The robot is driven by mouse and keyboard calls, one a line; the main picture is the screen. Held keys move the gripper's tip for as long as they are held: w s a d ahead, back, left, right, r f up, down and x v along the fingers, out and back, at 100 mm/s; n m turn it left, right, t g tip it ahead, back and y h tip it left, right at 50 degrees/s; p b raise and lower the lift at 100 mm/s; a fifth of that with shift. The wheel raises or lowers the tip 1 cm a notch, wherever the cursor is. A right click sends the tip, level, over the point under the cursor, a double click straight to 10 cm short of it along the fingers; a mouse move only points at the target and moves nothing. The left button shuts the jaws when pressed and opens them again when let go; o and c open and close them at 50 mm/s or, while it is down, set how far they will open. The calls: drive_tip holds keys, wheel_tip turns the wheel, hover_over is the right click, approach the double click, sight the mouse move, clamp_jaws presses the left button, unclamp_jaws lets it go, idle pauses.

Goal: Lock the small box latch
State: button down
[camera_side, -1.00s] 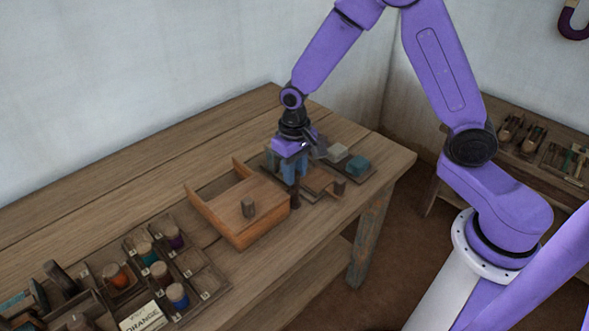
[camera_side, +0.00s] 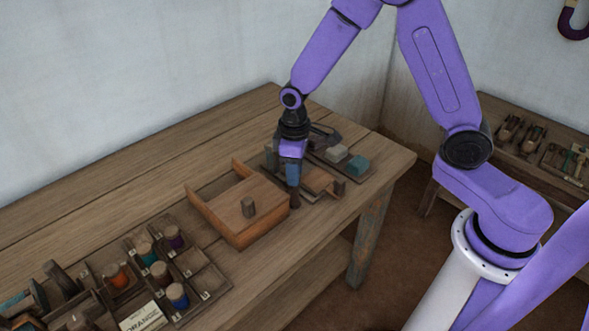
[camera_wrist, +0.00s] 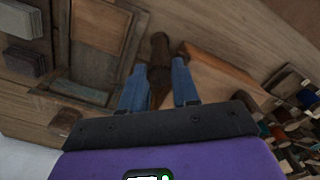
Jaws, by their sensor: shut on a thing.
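The small box (camera_side: 240,212) is orange-brown wood with a knob (camera_side: 248,207) on its lid; it sits on the bench, and part of it shows in the wrist view (camera_wrist: 218,72). A dark brown upright piece (camera_side: 295,201), which looks like the latch handle, stands at the box's right corner. My gripper (camera_side: 293,180) points down over it. In the wrist view my gripper's blue fingers (camera_wrist: 159,82) stand either side of this dark piece (camera_wrist: 160,52), shut on it. The latch's lower part and its seat are mostly hidden.
Just right of my gripper are a wooden frame (camera_side: 319,181) and a tray with grey and teal blocks (camera_side: 357,165). Spool compartments (camera_side: 178,293) lie front left. The bench's back left (camera_side: 110,165) is clear.

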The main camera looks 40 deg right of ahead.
drive_tip(key=n, duration=0.5)
drive_tip(key=shift+n, duration=0.3)
drive_tip(key=n, duration=0.5)
drive_tip(key=shift+n, duration=0.3)
drive_tip(key=c, duration=0.8)
unclamp_jaws()
drive_tip(key=shift+r, duration=0.15)
wheel_tip(320, 180, up, 17)
drive_tip(key=shift+r, duration=0.1)
drive_tip(key=shift+s, duration=0.1)
drive_tip(key=s+d+f+m, duration=0.1)
drive_tip(key=s+m, duration=0.1)
drive_tip(key=s, duration=0.6)
drive_tip(key=s+d+f+m, duration=0.1)
drive_tip(key=s+d+f, duration=0.1)
drive_tip(key=s, duration=0.7)
drive_tip(key=s+d+f+m, duration=0.1)
drive_tip(key=s+m, duration=0.1)
drive_tip(key=s, duration=0.7)
drive_tip(key=shift+d+f+m, duration=0.25)
drive_tip(key=shift+d+m, duration=0.05)
drive_tip(key=shift+d, duration=0.1)
